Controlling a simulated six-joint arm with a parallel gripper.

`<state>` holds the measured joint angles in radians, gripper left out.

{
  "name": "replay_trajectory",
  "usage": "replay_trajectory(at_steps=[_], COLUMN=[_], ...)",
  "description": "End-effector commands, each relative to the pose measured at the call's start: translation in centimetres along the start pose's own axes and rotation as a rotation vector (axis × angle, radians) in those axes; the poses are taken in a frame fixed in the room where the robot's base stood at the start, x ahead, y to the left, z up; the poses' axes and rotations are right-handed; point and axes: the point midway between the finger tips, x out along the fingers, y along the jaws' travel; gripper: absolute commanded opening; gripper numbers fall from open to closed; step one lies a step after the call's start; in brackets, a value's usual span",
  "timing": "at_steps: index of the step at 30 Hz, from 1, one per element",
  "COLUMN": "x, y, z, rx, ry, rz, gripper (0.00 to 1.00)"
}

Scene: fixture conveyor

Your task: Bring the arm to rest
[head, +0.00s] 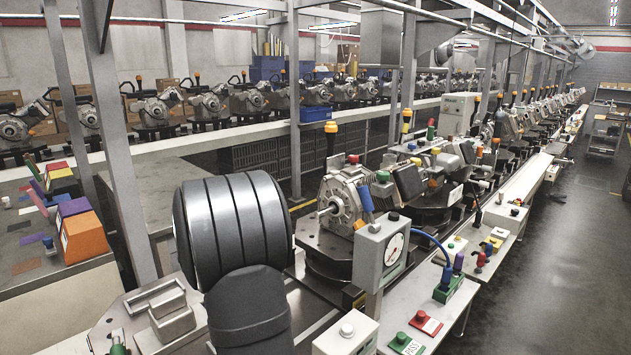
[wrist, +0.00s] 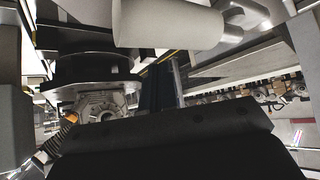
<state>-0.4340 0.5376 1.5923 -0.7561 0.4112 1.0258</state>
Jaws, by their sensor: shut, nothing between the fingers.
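In the wrist view my gripper (wrist: 160,125) shows as a broad dark block across the bottom. It is shut, and nothing is held in it. The gripper does not show in the head view. There, large dark rounded parts of my arm (head: 232,225) fill the lower middle, in front of the line, and hide part of it. The wrist view is steeply tilted. A metal housing (wrist: 98,105) beside a dark round base (wrist: 90,68) shows left of centre, apart from the gripper.
A motor unit (head: 345,197) stands on the conveyor just right of my arm. A gauge box (head: 381,252) stands before it. A white side table (head: 400,315) holds red and green buttons. Orange and purple bins (head: 84,238) are at left. The aisle floor (head: 535,225) is clear.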

Motion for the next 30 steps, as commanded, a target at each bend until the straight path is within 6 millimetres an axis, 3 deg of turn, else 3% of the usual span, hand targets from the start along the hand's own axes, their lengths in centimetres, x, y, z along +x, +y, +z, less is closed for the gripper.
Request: replay_trajectory(at_steps=[30], x=[0.66], y=[-0.23], z=[-0.77], rx=[-0.09], ry=[0.001], rz=[-0.084], gripper=[0.0])
